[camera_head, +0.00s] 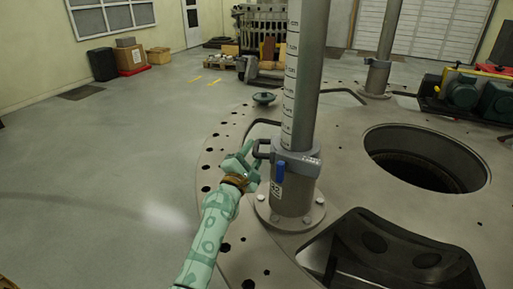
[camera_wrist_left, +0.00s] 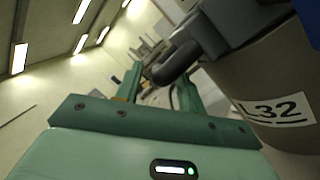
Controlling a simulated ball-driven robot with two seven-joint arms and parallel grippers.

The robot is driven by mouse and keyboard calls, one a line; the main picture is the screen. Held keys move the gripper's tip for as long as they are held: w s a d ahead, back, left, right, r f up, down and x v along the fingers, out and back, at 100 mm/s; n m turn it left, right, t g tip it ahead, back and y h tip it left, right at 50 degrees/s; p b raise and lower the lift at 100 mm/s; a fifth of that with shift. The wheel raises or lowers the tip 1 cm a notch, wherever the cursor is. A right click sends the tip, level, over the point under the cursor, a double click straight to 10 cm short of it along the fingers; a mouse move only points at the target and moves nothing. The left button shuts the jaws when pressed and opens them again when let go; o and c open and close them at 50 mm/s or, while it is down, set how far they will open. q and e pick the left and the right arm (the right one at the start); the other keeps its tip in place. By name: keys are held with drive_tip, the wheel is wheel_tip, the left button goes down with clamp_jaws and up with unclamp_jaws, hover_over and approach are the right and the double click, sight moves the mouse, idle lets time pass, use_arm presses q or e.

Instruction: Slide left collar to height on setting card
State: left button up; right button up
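The grey collar (camera_head: 296,160) sits low around the upright post (camera_head: 309,70), which carries a white scale strip with marks. The collar has a blue lever (camera_head: 280,172) at its front and a dark loop handle (camera_head: 262,146) on its left. A label (camera_wrist_left: 274,109) reading L32 is on the post below the collar. My left gripper (camera_head: 251,155) is just left of the handle, with its fingers spread. In the left wrist view, the handle (camera_wrist_left: 174,66) shows near the fingertips (camera_wrist_left: 160,80); contact cannot be told. I see no separate setting card. My right gripper is out of view.
The post's bolted flange (camera_head: 290,212) stands on a round grey plate with holes. A second post (camera_head: 382,60) stands behind. The floor at left is clear.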

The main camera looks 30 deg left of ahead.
use_arm(q)
drive_tip(key=shift+x, duration=1.3)
clamp_jaws()
wheel_tip(320, 180, up, 11)
drive_tip(key=p, duration=0.8)
drive_tip(key=shift+f, duration=0.15)
drive_tip(key=shift+a, duration=0.1)
drive_tip(key=shift+f, duration=0.1)
